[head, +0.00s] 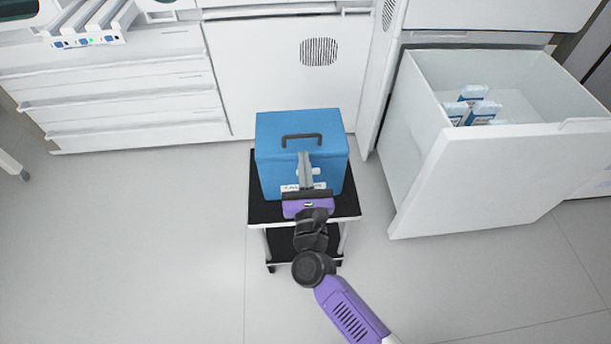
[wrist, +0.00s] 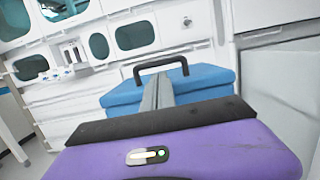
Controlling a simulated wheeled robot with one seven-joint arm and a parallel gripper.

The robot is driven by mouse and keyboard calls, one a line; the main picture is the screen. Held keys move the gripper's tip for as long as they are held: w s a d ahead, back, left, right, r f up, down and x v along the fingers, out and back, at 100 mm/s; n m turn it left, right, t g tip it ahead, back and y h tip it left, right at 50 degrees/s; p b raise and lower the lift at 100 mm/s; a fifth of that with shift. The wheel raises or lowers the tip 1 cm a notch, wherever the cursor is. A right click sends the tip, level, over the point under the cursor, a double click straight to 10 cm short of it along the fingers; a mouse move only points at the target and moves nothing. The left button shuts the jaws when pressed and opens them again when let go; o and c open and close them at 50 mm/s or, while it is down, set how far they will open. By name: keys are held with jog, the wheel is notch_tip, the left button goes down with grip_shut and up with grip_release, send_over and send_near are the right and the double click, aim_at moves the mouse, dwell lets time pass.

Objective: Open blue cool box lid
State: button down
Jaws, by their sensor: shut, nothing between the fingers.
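The blue cool box (head: 270,165) stands on a small black-topped cart. Its lid is closed, with a dark handle (head: 302,137) standing up on top; the handle also shows in the wrist view (wrist: 161,66). The blue lid (wrist: 208,80) shows in the wrist view behind my gripper. My gripper (head: 305,156) is at the front of the box, its fingers together and pointing toward the lid and handle. The fingers (wrist: 157,92) hold nothing in the wrist view. They hide part of the box's front, and I cannot tell whether they touch it.
The black cart (head: 257,209) has a bare strip around the box. A large open white drawer (head: 480,175) with several blue-and-white packs (head: 472,105) juts out at right. White cabinets (head: 265,70) stand behind. The floor at left (head: 130,240) is clear.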

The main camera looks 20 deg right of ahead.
aim_at(303, 147)
jog(key=shift+x, duration=1.45)
jog(key=shift+r, duration=0.1)
jog(key=r+p, duration=0.1)
jog(key=p, duration=0.2)
jog(key=shift+w+g, duration=0.1)
jog(key=shift+g, duration=0.2)
jog(key=shift+r+p, duration=0.15)
jog(key=shift+p, duration=0.2)
